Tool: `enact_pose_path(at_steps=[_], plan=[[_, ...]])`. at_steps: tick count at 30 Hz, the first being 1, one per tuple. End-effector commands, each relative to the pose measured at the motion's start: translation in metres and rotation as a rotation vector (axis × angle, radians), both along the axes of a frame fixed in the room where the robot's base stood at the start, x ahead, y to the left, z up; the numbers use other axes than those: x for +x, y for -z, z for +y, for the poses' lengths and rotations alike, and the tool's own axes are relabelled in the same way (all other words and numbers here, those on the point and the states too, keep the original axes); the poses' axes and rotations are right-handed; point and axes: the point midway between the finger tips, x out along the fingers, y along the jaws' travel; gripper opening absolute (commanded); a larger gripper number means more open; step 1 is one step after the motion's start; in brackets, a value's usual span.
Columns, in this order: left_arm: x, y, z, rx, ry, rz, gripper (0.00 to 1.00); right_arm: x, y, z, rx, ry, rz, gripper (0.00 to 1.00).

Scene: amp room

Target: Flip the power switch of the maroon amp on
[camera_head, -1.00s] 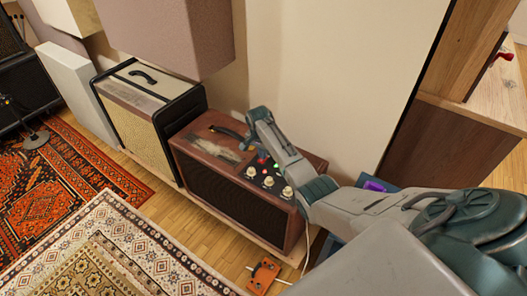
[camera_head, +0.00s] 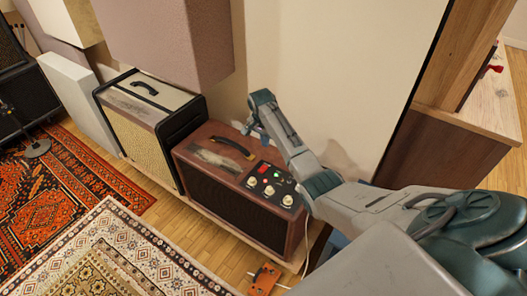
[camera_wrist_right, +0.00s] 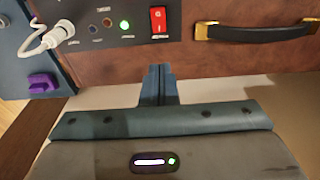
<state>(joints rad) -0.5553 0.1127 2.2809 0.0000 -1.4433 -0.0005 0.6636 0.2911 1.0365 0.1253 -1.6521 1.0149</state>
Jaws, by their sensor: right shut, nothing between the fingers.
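The maroon amp (camera_head: 235,200) stands on a low platform by the wall, with a black control panel on its top right. Its red rocker power switch (camera_wrist_right: 158,20) shows in the right wrist view beside a lit green light (camera_wrist_right: 125,26). In the head view, the panel shows a red spot (camera_head: 263,168) and a green light (camera_head: 252,181). My right gripper (camera_head: 250,129) is above and behind the amp, near the wall. In the wrist view its shut, empty fingertips (camera_wrist_right: 158,72) point toward the amp below the switch, apparently apart from it. My left gripper is not in view.
A cream amp (camera_head: 140,125) stands left of the maroon one. A mauve panel (camera_head: 165,45) hangs above. A white plug with a cable (camera_wrist_right: 60,33) sits at the panel's end. An orange pedal (camera_head: 263,280) lies on the floor in front. A wooden cabinet (camera_head: 440,150) stands right.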

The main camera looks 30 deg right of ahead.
Motion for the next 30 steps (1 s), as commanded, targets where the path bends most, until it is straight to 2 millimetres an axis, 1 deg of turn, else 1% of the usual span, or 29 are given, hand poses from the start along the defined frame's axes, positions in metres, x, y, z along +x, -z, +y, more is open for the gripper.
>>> enact_pose_path(at_steps=[1, 3, 6, 10, 25, 28, 30], plan=[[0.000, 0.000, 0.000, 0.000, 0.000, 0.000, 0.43, 0.001, -0.008, -0.001, 0.000, 0.000, -0.002, 0.00], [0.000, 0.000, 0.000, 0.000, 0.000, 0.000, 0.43, 0.001, -0.015, -0.002, 0.001, 0.000, -0.002, 0.00], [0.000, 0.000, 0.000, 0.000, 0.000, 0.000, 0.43, 0.001, -0.022, -0.002, 0.001, 0.000, 0.000, 0.00], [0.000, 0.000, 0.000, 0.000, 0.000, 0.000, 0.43, 0.001, -0.025, -0.002, 0.001, -0.001, 0.000, 0.00], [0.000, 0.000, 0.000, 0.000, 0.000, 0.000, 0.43, 0.000, -0.024, -0.002, 0.000, -0.002, 0.002, 0.00], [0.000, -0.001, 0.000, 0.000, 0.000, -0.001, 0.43, -0.006, -0.017, 0.002, -0.005, -0.031, 0.001, 0.00], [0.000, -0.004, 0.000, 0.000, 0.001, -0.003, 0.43, -0.018, -0.005, 0.009, -0.016, -0.080, 0.001, 0.00]])
